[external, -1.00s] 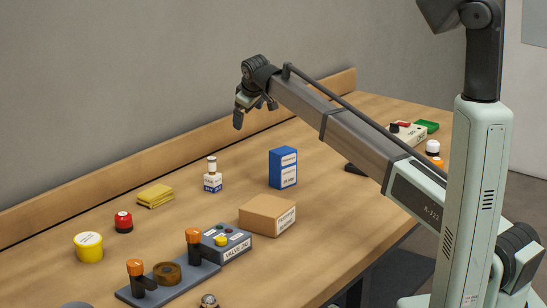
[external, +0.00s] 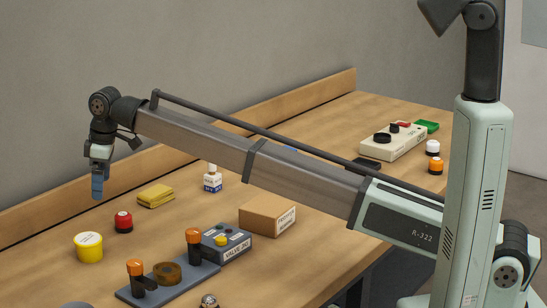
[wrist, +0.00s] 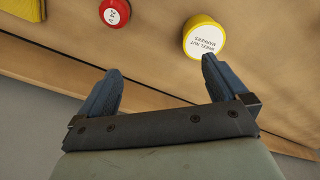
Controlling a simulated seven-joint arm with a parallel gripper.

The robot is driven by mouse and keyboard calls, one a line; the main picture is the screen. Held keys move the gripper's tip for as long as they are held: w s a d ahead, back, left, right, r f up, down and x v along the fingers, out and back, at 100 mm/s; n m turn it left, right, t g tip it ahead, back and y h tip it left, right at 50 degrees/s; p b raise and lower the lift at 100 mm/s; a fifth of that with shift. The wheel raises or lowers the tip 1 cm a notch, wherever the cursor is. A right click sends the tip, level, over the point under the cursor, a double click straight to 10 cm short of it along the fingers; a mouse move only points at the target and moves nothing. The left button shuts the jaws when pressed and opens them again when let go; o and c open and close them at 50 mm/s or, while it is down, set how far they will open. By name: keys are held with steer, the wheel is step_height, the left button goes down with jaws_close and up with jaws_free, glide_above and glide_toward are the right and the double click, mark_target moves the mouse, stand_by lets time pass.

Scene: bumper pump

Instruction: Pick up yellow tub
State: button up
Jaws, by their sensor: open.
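The yellow tub (external: 89,248) stands upright on the wooden table at the left, with a white label on its lid. In the wrist view the tub (wrist: 204,37) is at the upper right, beyond the tip of the right finger. My gripper (external: 97,192) is above the table near its back edge, pointing down, higher than the tub and apart from it. In the wrist view my gripper (wrist: 160,68) has its two blue fingers spread with nothing between them.
A red-lidded jar (external: 123,222) stands close to the tub's right, with a yellow folded stack (external: 155,195) beyond it. A grey valve fixture (external: 170,280) with orange knobs lies in front. A raised wooden ledge (external: 40,205) runs along the back. A cardboard box (external: 267,214) stands mid-table.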

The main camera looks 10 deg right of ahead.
steer(key=n, duration=0.1)
glide_above(88, 238)
steer(key=d, duration=0.2)
steer(key=shift+g, duration=0.3)
steer(key=f, duration=0.4)
steer(key=a+f, duration=0.1)
steer(key=f, duration=0.4)
steer(key=a+f, duration=0.1)
steer(key=f, duration=0.3)
steer(key=shift+f, duration=0.25)
steer(key=shift+c, duration=0.5)
steer(key=c, duration=0.9)
steer(key=shift+o, duration=0.2)
steer(key=shift+r, duration=0.15)
